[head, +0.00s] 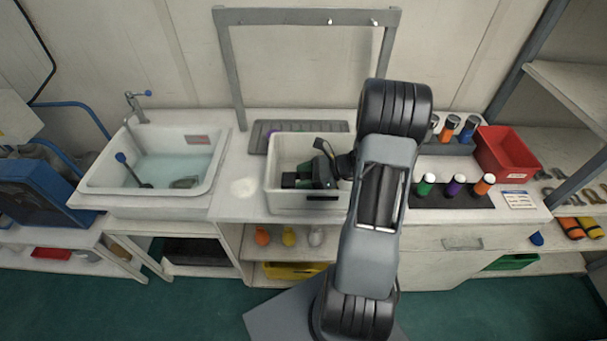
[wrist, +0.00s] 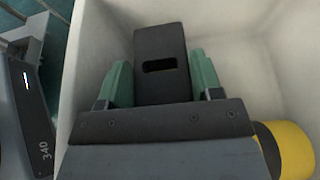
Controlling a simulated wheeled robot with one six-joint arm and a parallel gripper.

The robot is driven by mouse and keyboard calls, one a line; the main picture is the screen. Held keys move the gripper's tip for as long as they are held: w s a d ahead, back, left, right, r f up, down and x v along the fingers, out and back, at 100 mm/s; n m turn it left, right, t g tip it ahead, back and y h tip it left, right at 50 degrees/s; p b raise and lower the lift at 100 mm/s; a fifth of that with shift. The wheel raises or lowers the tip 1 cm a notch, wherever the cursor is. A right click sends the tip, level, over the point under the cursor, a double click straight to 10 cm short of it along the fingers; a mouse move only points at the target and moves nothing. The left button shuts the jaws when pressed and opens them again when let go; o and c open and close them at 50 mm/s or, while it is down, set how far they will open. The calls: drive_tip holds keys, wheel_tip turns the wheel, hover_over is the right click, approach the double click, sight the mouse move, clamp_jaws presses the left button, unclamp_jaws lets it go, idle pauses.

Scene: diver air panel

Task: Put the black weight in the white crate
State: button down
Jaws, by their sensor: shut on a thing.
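The black weight (wrist: 160,38), a dark block with a slot through it, sits between the green fingertips of my gripper (wrist: 161,78) in the wrist view. My gripper is shut on it. In the head view my gripper (head: 299,180) reaches down into the white crate (head: 285,203) on the counter, and the weight is hard to make out there. The white crate's pale walls (wrist: 228,30) surround the weight in the wrist view. I cannot tell whether the weight touches the crate floor.
A yellow and black round thing (wrist: 295,150) shows beside my gripper in the wrist view. A sink (head: 160,165) is left of the crate. Coloured bottles (head: 455,188) and a red bin (head: 507,150) stand to the right. A grey frame (head: 225,60) rises behind the crate.

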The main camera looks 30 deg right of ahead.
drive_tip(key=shift+f+b, duration=0.45)
drive_tip(key=shift+f, duration=0.05)
drive_tip(key=shift+c, duration=1.4)
unclamp_jaws()
drive_tip(key=shift+s+a+f, duration=0.1)
drive_tip(key=shift+f, duration=0.15)
drive_tip(key=shift+r, duration=0.1)
drive_tip(key=shift+r+p, duration=0.3)
drive_tip(key=b+v, duration=0.1)
drive_tip(key=v, duration=1.1)
drive_tip(key=shift+r+b, duration=0.3)
drive_tip(key=shift+b, duration=0.1)
